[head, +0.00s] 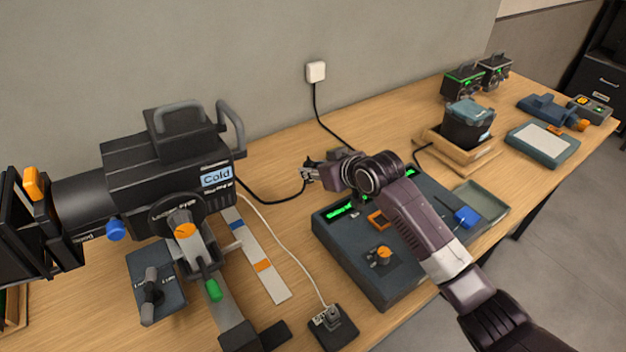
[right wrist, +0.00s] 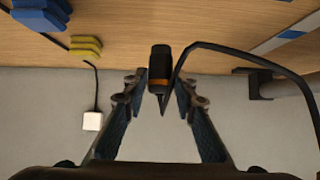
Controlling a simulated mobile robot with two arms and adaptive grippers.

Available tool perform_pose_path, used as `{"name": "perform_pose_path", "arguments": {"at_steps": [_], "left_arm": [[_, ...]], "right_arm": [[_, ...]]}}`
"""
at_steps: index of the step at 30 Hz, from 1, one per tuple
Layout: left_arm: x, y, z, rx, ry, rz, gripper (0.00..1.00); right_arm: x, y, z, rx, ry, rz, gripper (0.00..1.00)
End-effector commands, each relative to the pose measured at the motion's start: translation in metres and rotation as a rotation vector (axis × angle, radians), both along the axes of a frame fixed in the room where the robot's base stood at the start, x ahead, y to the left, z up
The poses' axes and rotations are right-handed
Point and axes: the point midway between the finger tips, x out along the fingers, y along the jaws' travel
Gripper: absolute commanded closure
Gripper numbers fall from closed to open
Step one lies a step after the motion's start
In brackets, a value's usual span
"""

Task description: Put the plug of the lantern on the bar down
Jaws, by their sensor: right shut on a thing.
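The lantern (head: 150,160) is a large black lamp with a "Cold" label, at the left of the head view. Its black cable (head: 262,198) runs right to my right gripper (head: 308,174). In the right wrist view the plug (right wrist: 160,63), dark with an orange band, is between the fingers of my right gripper (right wrist: 160,100), which is shut on it. The cable (right wrist: 235,52) curves away from the plug to the right. In the head view the gripper is over the far left corner of the fader console (head: 345,265) and hides the plug. My left gripper is not in view.
A white wall socket (head: 315,71) has a black cord hanging down. A pale strip (head: 250,245) and a small black socket block (head: 333,328) with a white cord lie in front. A wooden tray (head: 478,160) stands right.

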Motion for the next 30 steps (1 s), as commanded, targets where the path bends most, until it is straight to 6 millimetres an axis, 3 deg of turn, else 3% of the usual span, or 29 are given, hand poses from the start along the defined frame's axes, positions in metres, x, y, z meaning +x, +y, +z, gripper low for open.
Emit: {"name": "perform_pose_path", "arguments": {"at_steps": [9,30], "left_arm": [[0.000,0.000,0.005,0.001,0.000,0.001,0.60],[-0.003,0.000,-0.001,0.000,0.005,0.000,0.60]], "right_arm": [[-0.001,0.000,-0.041,0.000,0.001,0.001,1.00],[-0.002,0.000,-0.060,-0.003,0.007,0.000,1.00]]}}
